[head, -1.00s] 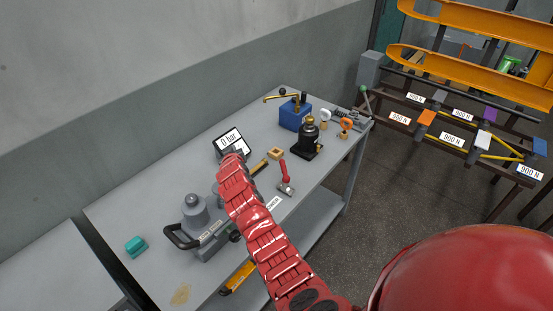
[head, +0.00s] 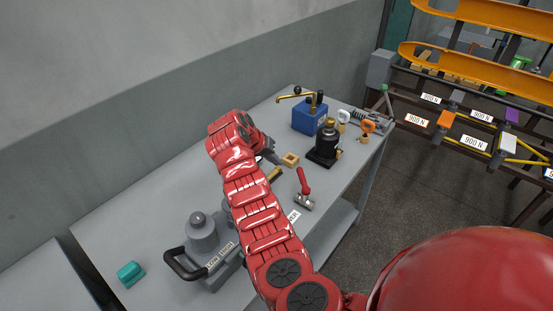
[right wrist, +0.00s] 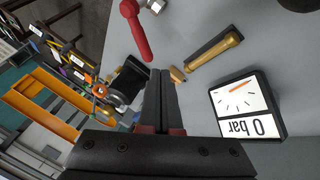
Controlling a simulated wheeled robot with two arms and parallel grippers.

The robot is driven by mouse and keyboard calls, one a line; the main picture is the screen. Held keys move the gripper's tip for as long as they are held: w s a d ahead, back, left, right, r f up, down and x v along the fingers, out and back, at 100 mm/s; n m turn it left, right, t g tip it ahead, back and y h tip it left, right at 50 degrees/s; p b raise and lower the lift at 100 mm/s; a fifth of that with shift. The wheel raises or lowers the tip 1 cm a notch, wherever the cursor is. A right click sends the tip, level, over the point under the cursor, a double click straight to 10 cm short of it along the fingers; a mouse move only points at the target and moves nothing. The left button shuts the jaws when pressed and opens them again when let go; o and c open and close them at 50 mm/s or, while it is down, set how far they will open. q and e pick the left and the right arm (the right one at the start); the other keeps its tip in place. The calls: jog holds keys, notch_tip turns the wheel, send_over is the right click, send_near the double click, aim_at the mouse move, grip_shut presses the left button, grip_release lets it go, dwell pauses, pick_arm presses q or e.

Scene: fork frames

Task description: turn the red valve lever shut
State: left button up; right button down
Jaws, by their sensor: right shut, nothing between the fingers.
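The red valve lever (head: 303,181) stands out from a small silver valve body (head: 305,203) near the front edge of the grey bench. In the right wrist view the lever (right wrist: 136,28) shows at the top, apart from my fingertips. My right gripper (head: 272,157) is shut and empty, above the bench to the left of the lever; its fingers also show in the right wrist view (right wrist: 160,75). The gauge (right wrist: 246,106) reads 0 bar in that view and is hidden behind my arm in the head view. My left gripper is out of view.
Close to my right gripper are a wooden block (head: 290,160) and a brass cylinder (right wrist: 213,51). A black bottle jack (head: 325,145) and a blue pump (head: 310,117) stand farther back. A grey hand pump (head: 205,240) and teal block (head: 131,273) are at left. Bare bench (head: 340,186) lies right of the lever.

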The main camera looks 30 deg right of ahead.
aim_at(299, 173)
jog(key=d+f+p, duration=0.1)
jog(key=d+f, duration=0.1)
jog(key=d+f+p, duration=0.2)
jog(key=d+f, duration=0.1)
jog(key=s+d+f+p, duration=0.1)
jog(key=d+f+p, duration=0.1)
jog(key=shift+d+f, duration=0.15)
jog(key=shift+d, duration=0.1)
jog(key=shift+f+b, duration=0.15)
jog(key=shift+b, duration=0.3)
dwell(0.4)
